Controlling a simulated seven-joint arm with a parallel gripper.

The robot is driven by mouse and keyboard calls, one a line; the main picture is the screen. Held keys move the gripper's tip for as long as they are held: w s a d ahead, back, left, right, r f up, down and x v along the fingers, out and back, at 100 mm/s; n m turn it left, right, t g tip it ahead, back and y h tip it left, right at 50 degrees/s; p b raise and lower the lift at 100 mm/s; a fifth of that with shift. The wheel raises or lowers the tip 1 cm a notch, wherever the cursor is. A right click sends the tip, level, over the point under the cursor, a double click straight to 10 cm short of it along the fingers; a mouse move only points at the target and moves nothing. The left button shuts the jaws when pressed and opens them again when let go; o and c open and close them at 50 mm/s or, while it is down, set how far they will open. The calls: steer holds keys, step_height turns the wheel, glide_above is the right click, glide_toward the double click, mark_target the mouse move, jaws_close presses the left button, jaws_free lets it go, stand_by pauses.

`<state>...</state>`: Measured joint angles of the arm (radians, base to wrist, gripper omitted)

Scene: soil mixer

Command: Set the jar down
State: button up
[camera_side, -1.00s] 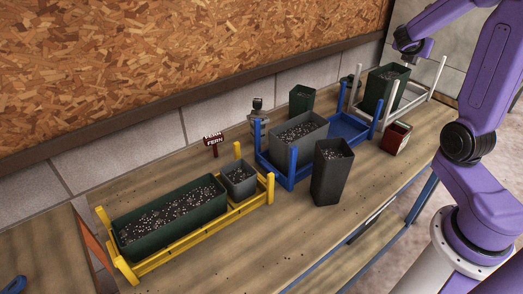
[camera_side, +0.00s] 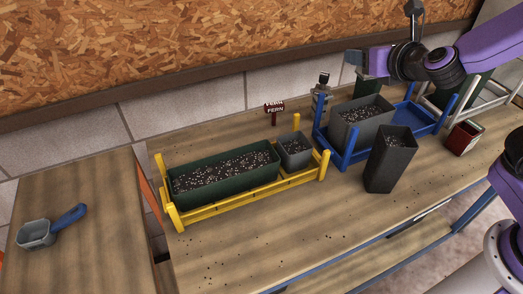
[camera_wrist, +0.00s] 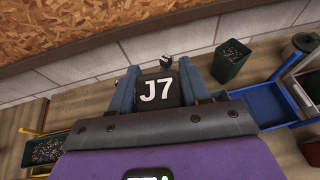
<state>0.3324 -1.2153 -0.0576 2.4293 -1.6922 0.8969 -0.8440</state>
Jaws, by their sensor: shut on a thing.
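My gripper (camera_wrist: 159,70) shows in the wrist view as two blue-grey fingers closed on both sides of a dark block marked J7 (camera_wrist: 157,92). I take this block to be the jar, though its full shape is hidden. In the side view my gripper (camera_side: 353,57) is at the upper right, level and pointing left, near the wall and behind the blue rack. The jar cannot be made out there. I cannot tell whether it touches anything below.
A blue rack (camera_side: 345,141) holds a grey planter (camera_side: 360,110). A small dark-topped grey item (camera_side: 322,80) stands at its left. A tall dark pot (camera_side: 390,160) stands in front. A yellow rack (camera_side: 240,197) holds a green planter (camera_side: 225,172). The left table (camera_side: 85,180) is mostly clear.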

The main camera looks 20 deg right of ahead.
steer(key=s+a+n+g+y, duration=0.4)
steer(key=s+a+n+y, duration=0.65)
steer(key=s+a, duration=1.05)
glide_above(253, 239)
steer(key=shift+y, duration=0.35)
step_height(253, 239, down, 21)
steer(key=shift+d+r, duration=0.1)
steer(key=shift+f, duration=1.65)
steer(key=shift+f, duration=0.15)
steer(key=o, duration=1.1)
